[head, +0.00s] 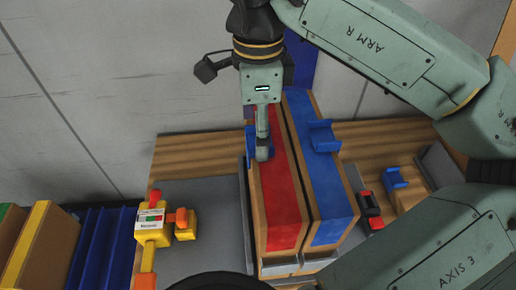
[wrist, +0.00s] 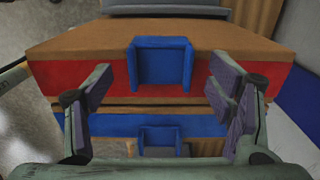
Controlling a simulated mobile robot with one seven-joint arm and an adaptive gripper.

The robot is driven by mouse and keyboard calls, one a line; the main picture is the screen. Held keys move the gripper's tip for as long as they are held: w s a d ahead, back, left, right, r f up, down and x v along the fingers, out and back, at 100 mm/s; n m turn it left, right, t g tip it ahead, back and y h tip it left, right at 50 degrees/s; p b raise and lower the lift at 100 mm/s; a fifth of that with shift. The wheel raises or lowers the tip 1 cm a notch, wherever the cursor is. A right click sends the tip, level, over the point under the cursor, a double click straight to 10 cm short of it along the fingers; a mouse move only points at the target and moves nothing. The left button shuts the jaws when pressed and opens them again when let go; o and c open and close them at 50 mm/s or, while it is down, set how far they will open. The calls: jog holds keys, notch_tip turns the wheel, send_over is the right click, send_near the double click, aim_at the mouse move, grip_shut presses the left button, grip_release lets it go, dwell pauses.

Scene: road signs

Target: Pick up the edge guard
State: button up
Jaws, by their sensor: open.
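Several blue U-shaped guards, which look like edge guards, are in view. One blue guard (head: 250,143) sits on the red-faced board (head: 282,205), partly hidden behind my gripper (head: 263,152). It shows clearly in the wrist view (wrist: 162,65), straight ahead between my open fingers (wrist: 160,90), which hold nothing. I cannot tell whether the fingers touch the board. A second blue guard (head: 322,136) is on the blue-faced board (head: 332,205); a blue guard also shows lower in the wrist view (wrist: 160,138). A third (head: 395,179) lies at the right of the wooden bench.
The two boards stand side by side on the bench (head: 180,157). A yellow and red device (head: 152,225) stands at left on a grey mat (head: 208,240). A red and black item (head: 371,211) is at right. Blue ribbed bins (head: 98,245) are at far left.

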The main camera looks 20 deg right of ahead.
jog(key=shift+f, duration=0.7)
jog(key=shift+r, duration=0.1)
jog(key=shift+c, duration=0.2)
jog(key=c, duration=1.2)
